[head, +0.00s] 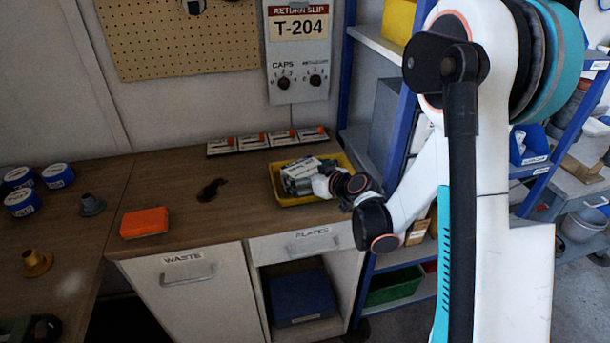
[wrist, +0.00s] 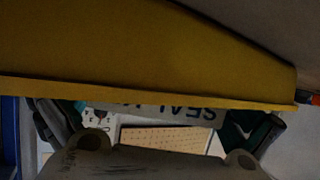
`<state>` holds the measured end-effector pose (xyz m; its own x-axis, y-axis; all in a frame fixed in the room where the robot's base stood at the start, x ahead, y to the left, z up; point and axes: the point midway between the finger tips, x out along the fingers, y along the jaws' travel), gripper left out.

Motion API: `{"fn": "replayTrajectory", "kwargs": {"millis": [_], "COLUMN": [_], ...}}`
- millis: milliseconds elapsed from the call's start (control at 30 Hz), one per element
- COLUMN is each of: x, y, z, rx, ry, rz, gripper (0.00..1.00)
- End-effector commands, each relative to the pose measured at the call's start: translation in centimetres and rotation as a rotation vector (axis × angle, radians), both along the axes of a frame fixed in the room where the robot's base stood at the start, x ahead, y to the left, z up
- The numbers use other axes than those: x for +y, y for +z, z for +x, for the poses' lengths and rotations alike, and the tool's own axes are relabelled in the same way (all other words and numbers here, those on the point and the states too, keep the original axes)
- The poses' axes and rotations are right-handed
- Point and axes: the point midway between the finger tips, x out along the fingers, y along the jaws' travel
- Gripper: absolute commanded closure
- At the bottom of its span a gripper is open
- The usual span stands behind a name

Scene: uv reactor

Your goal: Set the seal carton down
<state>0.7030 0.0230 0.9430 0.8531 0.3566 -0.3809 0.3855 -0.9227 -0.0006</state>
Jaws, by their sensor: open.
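The seal carton (head: 303,167) is a white box with dark print, in the yellow tray (head: 288,200) on the wooden bench. In the wrist view the carton (wrist: 170,113) shows part of the word SEAL upside down, partly covered by the tray's yellow wall (wrist: 130,55). My gripper (head: 300,186) is low over the tray, right at the carton. In the wrist view my gripper (wrist: 158,125) has its fingers spread, one at each side of the carton. The fingers' contact with it and the carton's underside are hidden.
A switch strip (head: 267,139) lies behind the tray. A blue shelf frame (head: 391,145) stands close on the right. Bench space left of the tray is mostly free.

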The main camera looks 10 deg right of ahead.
Motion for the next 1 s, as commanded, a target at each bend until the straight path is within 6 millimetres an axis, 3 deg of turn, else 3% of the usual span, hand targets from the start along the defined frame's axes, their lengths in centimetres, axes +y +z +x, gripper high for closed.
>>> {"fn": "replayTrajectory", "kwargs": {"millis": [167,700,1000], "x": [-0.3,-3.9,-4.3], "y": [0.6,4.4,4.8], "z": [-0.6,-9.0,-10.3], "rx": [0.000,0.000,0.000], "ry": [-0.001,-0.003,0.000], "rz": [0.001,-0.001,0.000], "gripper": [0.00,0.00,0.00]}}
